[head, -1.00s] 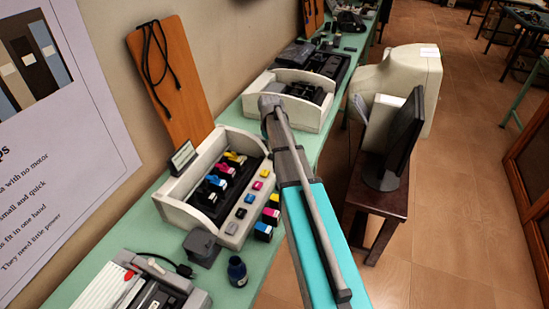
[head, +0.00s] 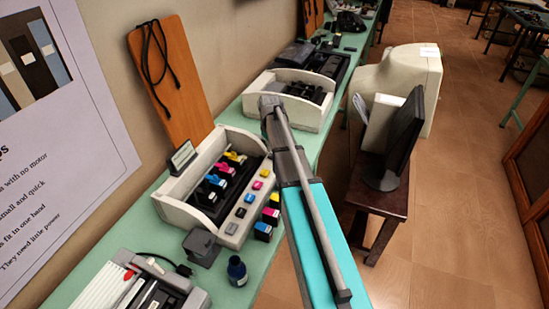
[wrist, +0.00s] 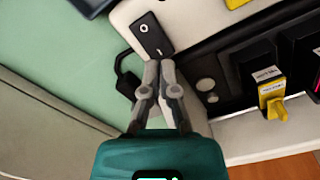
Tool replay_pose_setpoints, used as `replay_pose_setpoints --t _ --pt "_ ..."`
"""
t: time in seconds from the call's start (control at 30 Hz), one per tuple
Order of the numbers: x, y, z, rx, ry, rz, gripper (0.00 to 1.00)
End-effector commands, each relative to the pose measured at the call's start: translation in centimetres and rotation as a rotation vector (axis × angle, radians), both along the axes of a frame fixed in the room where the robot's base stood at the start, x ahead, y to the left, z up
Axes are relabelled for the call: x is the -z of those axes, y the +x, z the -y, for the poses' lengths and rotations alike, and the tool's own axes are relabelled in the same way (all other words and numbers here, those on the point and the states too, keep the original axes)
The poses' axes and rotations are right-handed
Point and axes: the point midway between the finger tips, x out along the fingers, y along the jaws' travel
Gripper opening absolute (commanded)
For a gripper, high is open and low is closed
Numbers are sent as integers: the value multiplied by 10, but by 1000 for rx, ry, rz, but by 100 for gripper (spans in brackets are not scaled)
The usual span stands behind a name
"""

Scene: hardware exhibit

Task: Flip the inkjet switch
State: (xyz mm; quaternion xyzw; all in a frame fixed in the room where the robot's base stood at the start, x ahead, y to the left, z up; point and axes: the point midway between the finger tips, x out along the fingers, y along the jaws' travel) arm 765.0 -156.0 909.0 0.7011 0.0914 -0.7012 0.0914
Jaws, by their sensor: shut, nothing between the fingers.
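The inkjet printer (head: 228,220) is an open cream-white case with a row of colored cartridges, on the green bench in the head view. In the wrist view its pale casing (wrist: 190,18) carries a black rocker switch (wrist: 150,36) with a white ring mark, at upper middle. My gripper (wrist: 160,64) is shut and empty, its fingertips together at the lower end of the switch. I cannot tell whether they touch it. A yellow cartridge (wrist: 271,97) is to the right. In the head view my arm hides the gripper, and I cannot make out the switch.
A black cable (wrist: 122,72) runs beside the fingers, left of the switch. In the head view, an ink bottle (head: 237,271) and a grey block (head: 202,247) stand in front of the printer. Another open cream case (head: 300,112) is farther along the bench. A monitor (head: 396,140) stands right.

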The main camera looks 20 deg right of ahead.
Motion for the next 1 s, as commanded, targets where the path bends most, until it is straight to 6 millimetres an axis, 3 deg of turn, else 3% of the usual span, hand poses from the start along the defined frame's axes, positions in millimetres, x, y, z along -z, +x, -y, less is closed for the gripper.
replay_pose_setpoints --t 1.0 --pt "11 0 0 0 0 0 0"
